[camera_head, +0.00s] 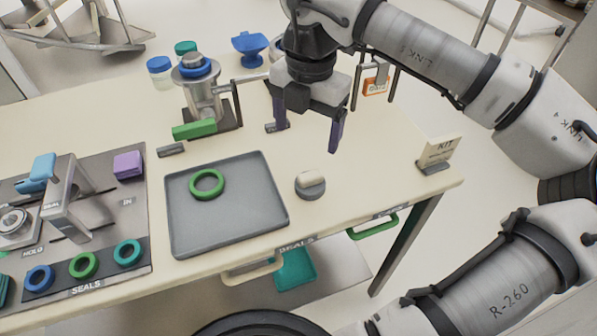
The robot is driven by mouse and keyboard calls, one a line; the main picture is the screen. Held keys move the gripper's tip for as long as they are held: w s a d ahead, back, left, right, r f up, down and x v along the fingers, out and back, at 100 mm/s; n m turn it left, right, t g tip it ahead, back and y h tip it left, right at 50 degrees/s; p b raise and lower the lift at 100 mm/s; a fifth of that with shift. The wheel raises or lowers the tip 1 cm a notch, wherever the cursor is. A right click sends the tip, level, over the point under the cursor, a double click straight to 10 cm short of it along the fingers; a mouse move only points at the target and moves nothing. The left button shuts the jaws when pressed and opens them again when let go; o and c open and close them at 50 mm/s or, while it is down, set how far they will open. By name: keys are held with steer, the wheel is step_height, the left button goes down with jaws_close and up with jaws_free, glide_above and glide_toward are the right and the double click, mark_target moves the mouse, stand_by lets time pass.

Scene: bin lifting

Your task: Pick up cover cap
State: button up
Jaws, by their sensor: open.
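A small round piece with a cream knob on a grey disc (310,188) stands on the table right of the grey tray; it looks like the cover cap, though no label shows. My gripper (308,128) is open and empty, its two purple fingers pointing down. In the picture it is above and behind the round piece, apart from it. I cannot tell its exact height over the table.
The grey tray (232,232) holds a green ring (207,184). A metal fixture with a blue ring (199,69) and a green block (194,129) stands left of my gripper. A KIT sign (437,153) stands at the right. Bare table surrounds the round piece.

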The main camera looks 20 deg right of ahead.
mark_target(311, 174)
steer(key=f, duration=0.2)
steer(key=f+p, duration=0.1)
steer(key=f, duration=0.2)
steer(key=d+f, duration=0.1)
steer(key=f, duration=0.2)
steer(key=shift+s+f, duration=0.15)
steer(key=shift+f, duration=0.1)
steer(key=shift+w+d+f+p, duration=0.15)
steer(key=shift+f+p, duration=0.45)
steer(key=shift+f, duration=0.75)
steer(key=shift+w+f+p, duration=0.15)
steer(key=shift+f+p, duration=0.4)
steer(key=shift+f, duration=0.75)
steer(key=c, duration=0.9)
